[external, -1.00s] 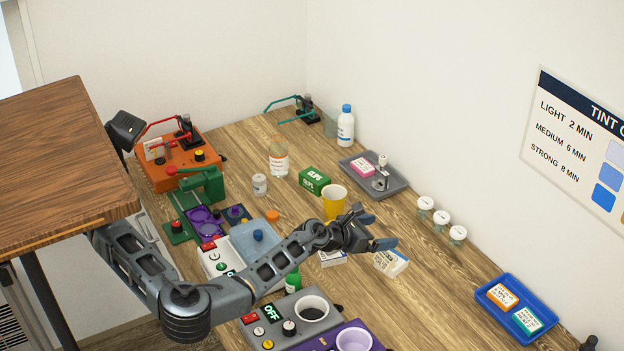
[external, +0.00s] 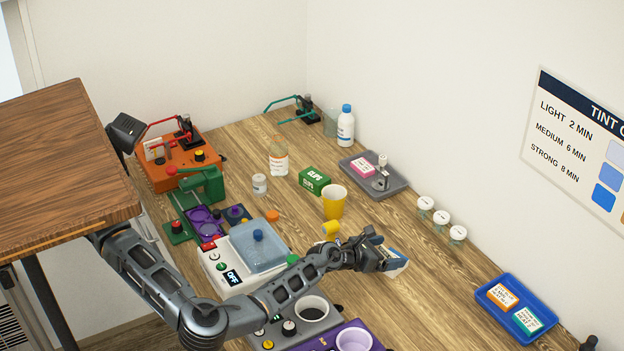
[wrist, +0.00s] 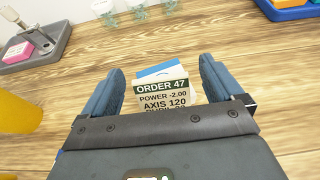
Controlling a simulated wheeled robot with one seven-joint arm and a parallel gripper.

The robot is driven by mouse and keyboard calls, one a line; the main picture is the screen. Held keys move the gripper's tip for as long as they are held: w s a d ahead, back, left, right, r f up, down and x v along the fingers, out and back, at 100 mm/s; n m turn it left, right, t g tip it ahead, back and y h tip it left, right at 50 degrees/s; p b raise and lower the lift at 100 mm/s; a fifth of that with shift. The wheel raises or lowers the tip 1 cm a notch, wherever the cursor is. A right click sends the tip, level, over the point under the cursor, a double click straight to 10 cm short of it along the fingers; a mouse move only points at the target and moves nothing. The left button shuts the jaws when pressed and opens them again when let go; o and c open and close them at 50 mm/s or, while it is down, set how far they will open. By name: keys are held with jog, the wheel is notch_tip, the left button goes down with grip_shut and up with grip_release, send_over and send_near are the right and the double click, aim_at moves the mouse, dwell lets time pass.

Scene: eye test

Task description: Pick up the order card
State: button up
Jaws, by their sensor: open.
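The order card (wrist: 163,90) is a white piece with a dark band reading "ORDER 47" and lines below, "POWER -2.00" and "AXIS 120". A blue part shows behind its top edge. In the wrist view it stands between the two blue-grey fingers of my gripper (wrist: 160,68), with a gap on each side. My gripper is open. Its palm hides the card's lower part. In the external view my gripper (external: 390,256) is over the card's place on the table, and only a white and blue edge of the card (external: 402,264) shows.
A blue tray (external: 498,312) is at right. The wood between is clear.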

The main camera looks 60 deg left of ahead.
jog(key=shift+w+f, duration=0.15)
jog(key=shift+w, duration=0.15)
jog(key=shift+c, duration=0.2)
jog(key=c, duration=1.1)
